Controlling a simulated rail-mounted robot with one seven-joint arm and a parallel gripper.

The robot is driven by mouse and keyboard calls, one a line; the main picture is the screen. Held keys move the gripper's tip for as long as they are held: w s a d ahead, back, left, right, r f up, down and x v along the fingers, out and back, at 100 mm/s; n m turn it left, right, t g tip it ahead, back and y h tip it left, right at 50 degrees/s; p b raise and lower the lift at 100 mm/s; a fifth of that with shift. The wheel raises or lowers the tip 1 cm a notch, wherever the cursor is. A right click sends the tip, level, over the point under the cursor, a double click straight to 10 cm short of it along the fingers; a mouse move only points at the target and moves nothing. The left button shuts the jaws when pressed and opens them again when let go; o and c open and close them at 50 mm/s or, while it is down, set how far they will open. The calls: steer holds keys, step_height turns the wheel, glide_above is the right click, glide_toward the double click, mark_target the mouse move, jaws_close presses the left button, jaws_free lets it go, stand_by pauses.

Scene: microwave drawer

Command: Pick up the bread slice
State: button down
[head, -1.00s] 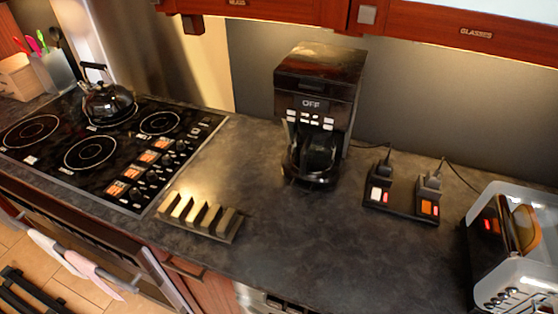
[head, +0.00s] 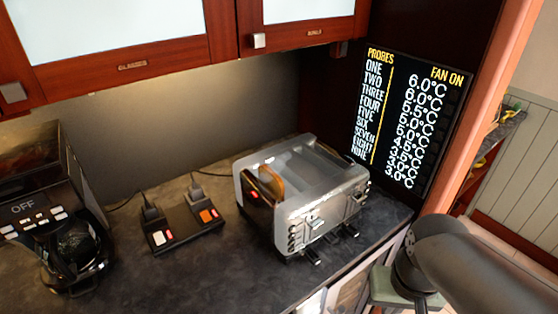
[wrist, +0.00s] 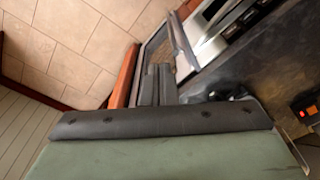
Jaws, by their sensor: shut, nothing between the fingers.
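A brown bread slice (head: 271,182) stands upright in a slot of the silver and black toaster (head: 340,198), on the counter in the middle of the head view. Only its upper part shows; the rest is hidden inside the toaster. My gripper's two dark fingers (wrist: 157,70) lie side by side in the wrist view, shut and empty. In the head view my arm comes in at the lower right, to the right of the toaster and apart from it. The bread slice is not visible in the wrist view.
A black coffee maker (head: 62,225) stands at the left. A black switch box (head: 183,227) with cables sits between it and the toaster. A temperature display (head: 405,125) is on the wall behind. Wooden cabinets (head: 120,40) hang above. The front counter is clear.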

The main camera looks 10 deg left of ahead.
stand_by(0.4)
steer(key=c, duration=1.4)
jaws_free()
steer(key=shift+o, duration=0.2)
